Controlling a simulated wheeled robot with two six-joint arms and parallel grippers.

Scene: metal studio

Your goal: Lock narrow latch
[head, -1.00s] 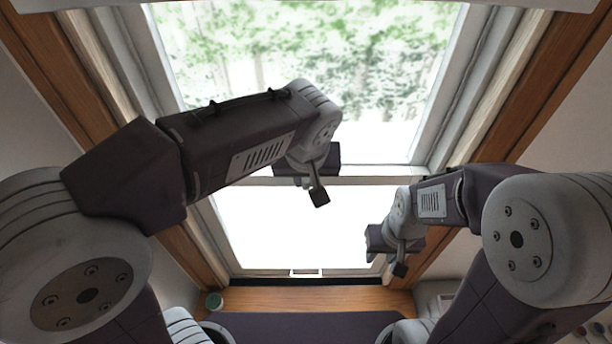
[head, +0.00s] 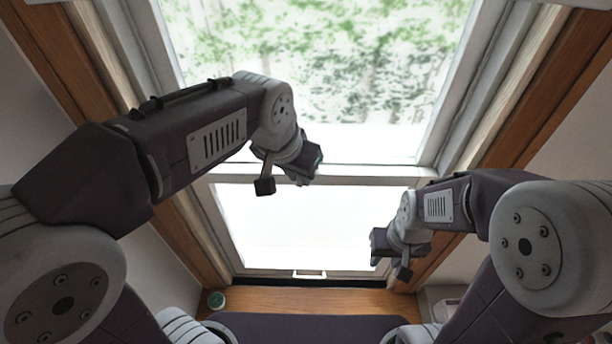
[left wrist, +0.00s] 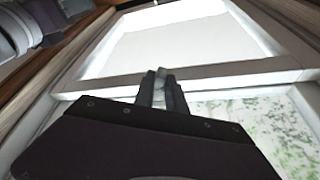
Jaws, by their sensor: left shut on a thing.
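The window has an upper pane and a lower pane, with a white cross rail (head: 370,172) between them. The rail also shows in the left wrist view (left wrist: 225,70). My left gripper (head: 312,166) is at this rail in the head view. In the left wrist view its two dark fingers (left wrist: 161,82) are close together on a small light-grey piece, the narrow latch (left wrist: 161,71), at the rail. Most of the latch is hidden by the fingers, and its angle cannot be told. My right gripper (head: 380,243) hangs in front of the lower pane's right side, away from the rail; its fingers are not clear.
A small white handle (head: 309,274) is at the bottom of the lower sash. Below is a wooden sill (head: 290,298) with a small green round object (head: 216,299) at its left end. Wooden side frames (head: 190,240) flank the window.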

